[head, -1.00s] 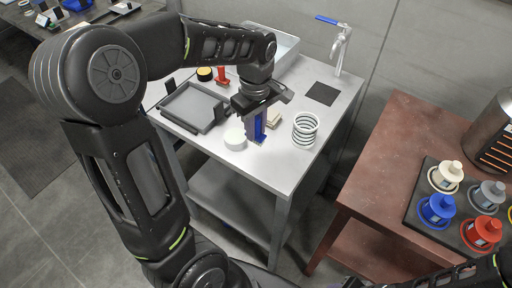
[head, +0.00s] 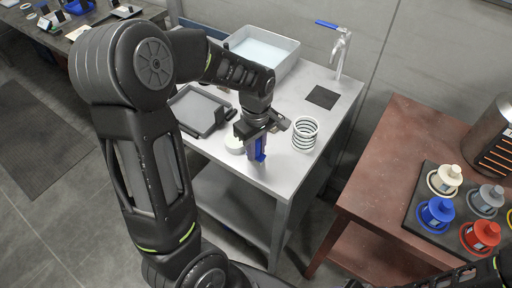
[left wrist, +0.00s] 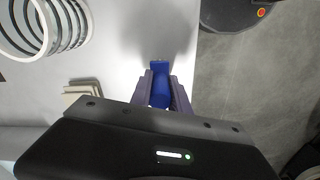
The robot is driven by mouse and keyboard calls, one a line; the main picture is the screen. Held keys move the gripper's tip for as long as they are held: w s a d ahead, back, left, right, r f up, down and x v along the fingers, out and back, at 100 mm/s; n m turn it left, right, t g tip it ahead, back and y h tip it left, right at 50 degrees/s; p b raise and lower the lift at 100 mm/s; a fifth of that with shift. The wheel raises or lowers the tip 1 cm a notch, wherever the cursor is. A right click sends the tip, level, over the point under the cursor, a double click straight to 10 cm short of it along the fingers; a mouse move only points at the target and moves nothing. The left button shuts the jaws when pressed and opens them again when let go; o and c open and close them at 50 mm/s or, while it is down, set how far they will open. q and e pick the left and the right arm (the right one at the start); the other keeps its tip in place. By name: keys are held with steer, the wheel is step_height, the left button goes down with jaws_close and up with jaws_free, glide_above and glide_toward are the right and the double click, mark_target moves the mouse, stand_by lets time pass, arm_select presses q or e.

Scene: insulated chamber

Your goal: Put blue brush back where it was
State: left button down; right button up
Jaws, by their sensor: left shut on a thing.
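My left gripper (head: 257,135) is shut on the blue brush (head: 260,149), which hangs upright below the fingers near the front edge of the metal table (head: 272,184). In the left wrist view the blue brush (left wrist: 160,88) sits between the two fingers, with the table's edge close to its right. I cannot tell whether the brush touches the table top. My right gripper is not in view; only part of my right arm shows at the lower right.
A grey tray (head: 196,108), a basin (head: 262,52), a tap (head: 340,50) and a dark square (head: 322,97) are on the table. A reddish table (head: 385,165) holds several coloured knobbed pieces.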

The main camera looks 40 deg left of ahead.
arm_select(q)
steer(key=shift+f, duration=0.1)
steer(key=c, duration=1.7)
jaws_free()
steer(key=shift+f, duration=0.1)
steer(key=o, duration=0.5)
steer(key=shift+c, duration=0.2)
step_height(320, 180, up, 12)
steer(key=shift+r+b, duration=0.25)
steer(key=shift+b, duration=0.4)
